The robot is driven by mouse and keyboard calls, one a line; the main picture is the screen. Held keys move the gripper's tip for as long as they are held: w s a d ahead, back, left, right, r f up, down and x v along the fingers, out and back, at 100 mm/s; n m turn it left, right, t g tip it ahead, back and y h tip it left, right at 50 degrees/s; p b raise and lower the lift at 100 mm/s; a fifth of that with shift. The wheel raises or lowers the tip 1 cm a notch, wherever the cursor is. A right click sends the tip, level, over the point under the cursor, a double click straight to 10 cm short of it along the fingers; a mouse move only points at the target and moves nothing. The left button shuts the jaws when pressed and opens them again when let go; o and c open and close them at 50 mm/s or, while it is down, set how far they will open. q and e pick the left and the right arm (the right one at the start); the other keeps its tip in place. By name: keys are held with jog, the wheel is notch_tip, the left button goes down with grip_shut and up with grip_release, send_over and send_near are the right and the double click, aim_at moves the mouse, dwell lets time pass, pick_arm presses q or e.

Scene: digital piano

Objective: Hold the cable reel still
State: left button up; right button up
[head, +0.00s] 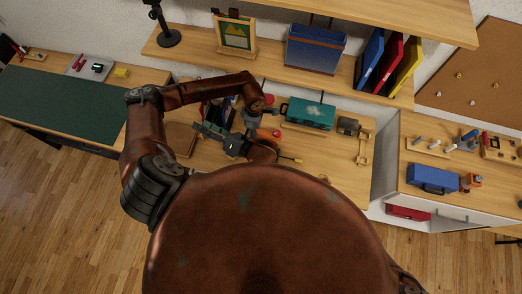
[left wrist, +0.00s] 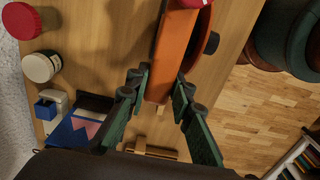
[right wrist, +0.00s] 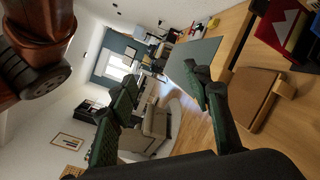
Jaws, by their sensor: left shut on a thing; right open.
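The cable reel (head: 266,133) shows as a small orange-red shape on the workbench in the head view, partly covered by my arms. In the left wrist view the orange cable reel (left wrist: 174,50) stands between the fingers of my left gripper (left wrist: 160,84), with a dark round part on its right side. My left gripper is shut on it; its fingers are hard to make out in the head view. My right gripper (head: 207,130) is left of the reel, pointing left. In the right wrist view its fingers (right wrist: 166,76) are apart with nothing between them.
A teal toolbox (head: 310,112) stands right of the reel on the bench. A brown board (head: 182,138) lies left of my right gripper. A shelf (head: 270,62) runs behind. In the left wrist view, a white jar (left wrist: 40,66) and a blue box (left wrist: 72,132) are at left.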

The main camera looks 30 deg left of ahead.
jog(key=s+d+f+m+g+h, duration=0.1)
jog(key=s+d+f+m+h, duration=0.15)
jog(key=s+f+h, duration=0.45)
jog(key=w+d+f+m+t+h, duration=0.1)
jog(key=w+d+f+t+h, duration=0.15)
jog(key=d, duration=0.35)
jog(key=w+d+f+t+h, duration=0.1)
jog(key=w+d+h, duration=0.3)
jog(key=d, duration=0.2)
jog(key=w+d+f+m+t+h, duration=0.1)
jog(key=w+d+t+h, duration=0.2)
jog(key=d, duration=0.4)
jog(key=shift+g+h, duration=0.25)
jog(key=shift+g, duration=0.5)
jog(key=x, duration=1.1)
jog(key=shift+a+f, duration=0.2)
jog(key=shift+f, duration=0.2)
jog(key=c, duration=1.1)
jog(key=shift+c, duration=0.3)
